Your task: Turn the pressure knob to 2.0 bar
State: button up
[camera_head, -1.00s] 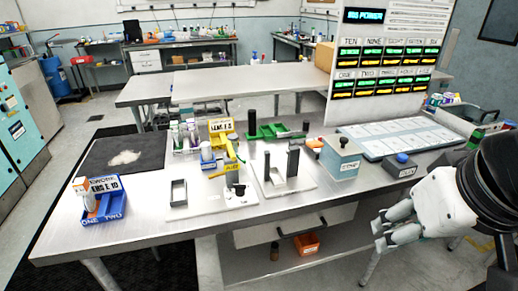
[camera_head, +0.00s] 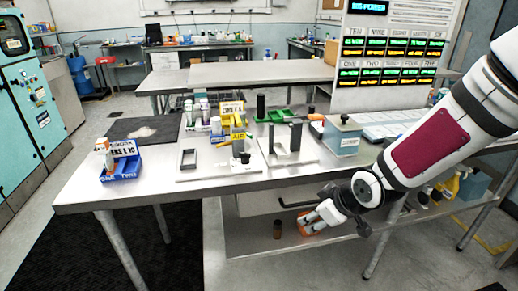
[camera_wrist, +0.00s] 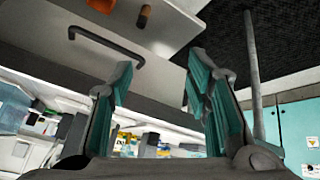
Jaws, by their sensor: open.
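A small black knob (camera_head: 245,158) stands on a white plate (camera_head: 215,174) near the table's front edge, beside a yellow sign (camera_head: 238,136) marked AIR. Its scale is too small to read. My gripper (camera_head: 306,222) is low in front of the table, below the tabletop and to the right of the knob, well apart from it. In the wrist view my gripper (camera_wrist: 158,62) shows two spread fingers with teal pads and nothing between them. I cannot make out the knob in the wrist view.
A drawer with a dark handle (camera_wrist: 106,43) is close to my gripper under the steel table (camera_head: 130,190). A black upright fixture (camera_head: 284,148) stands right of the knob, and a grey box (camera_head: 342,138) farther right. A blue bin (camera_head: 121,167) is at the left.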

jog(key=w+a+f+y+b, duration=0.1)
jog(key=w+a+f+y, duration=0.2)
jog(key=a+f, duration=0.15)
jog(key=t+y+b, duration=0.4)
jog(key=t+y, duration=0.3)
send_near(248, 158)
jog(key=shift+m, duration=0.4)
jog(key=x, duration=0.9)
jog(key=shift+a+f+b, duration=0.1)
jog(key=shift+b, duration=0.25)
grip_shut()
